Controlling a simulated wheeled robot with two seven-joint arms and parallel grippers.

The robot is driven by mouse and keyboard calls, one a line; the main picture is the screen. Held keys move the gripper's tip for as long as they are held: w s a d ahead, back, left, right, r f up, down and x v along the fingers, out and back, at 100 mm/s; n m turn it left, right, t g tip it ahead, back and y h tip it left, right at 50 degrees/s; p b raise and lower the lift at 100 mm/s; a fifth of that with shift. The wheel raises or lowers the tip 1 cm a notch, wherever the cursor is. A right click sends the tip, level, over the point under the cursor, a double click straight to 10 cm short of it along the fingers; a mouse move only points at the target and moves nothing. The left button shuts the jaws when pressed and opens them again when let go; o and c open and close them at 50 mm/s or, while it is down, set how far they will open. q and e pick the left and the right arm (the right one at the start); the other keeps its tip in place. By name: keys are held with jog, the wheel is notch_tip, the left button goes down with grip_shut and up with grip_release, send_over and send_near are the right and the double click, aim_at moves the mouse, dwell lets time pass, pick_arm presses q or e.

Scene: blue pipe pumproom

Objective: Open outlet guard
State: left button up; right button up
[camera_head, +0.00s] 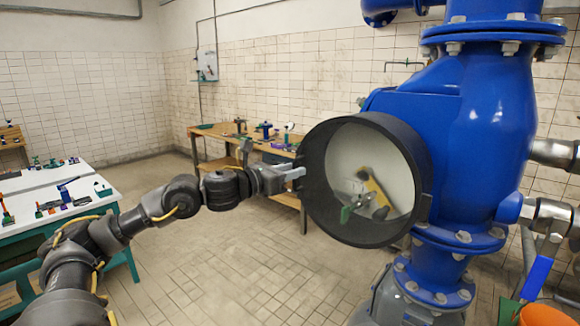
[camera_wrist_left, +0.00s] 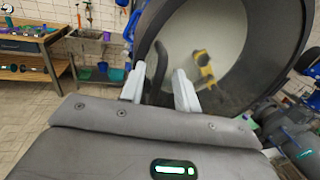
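The outlet guard appears to be the large black round housing (camera_head: 318,200) on the left side of the blue pump body (camera_head: 470,120). Its open face shows a pale inside with a yellow piece (camera_head: 376,187) and a green piece. My left gripper (camera_head: 298,174) is at the left rim of this housing. In the left wrist view the two pale fingers (camera_wrist_left: 160,84) stand apart, with the black housing (camera_wrist_left: 275,85) just beyond them. A dark curved bar (camera_wrist_left: 156,70) shows between the fingers; I cannot tell whether they touch it. My right gripper is out of view.
A wooden workbench (camera_head: 215,132) with tools stands behind my left arm. A white table (camera_head: 55,200) with small items is at the left. An orange bucket (camera_head: 543,316) and blue lever (camera_head: 537,277) are at lower right. The tiled floor (camera_head: 240,265) between is clear.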

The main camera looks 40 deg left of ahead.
pick_arm(q)
grip_shut()
dwell(0.5)
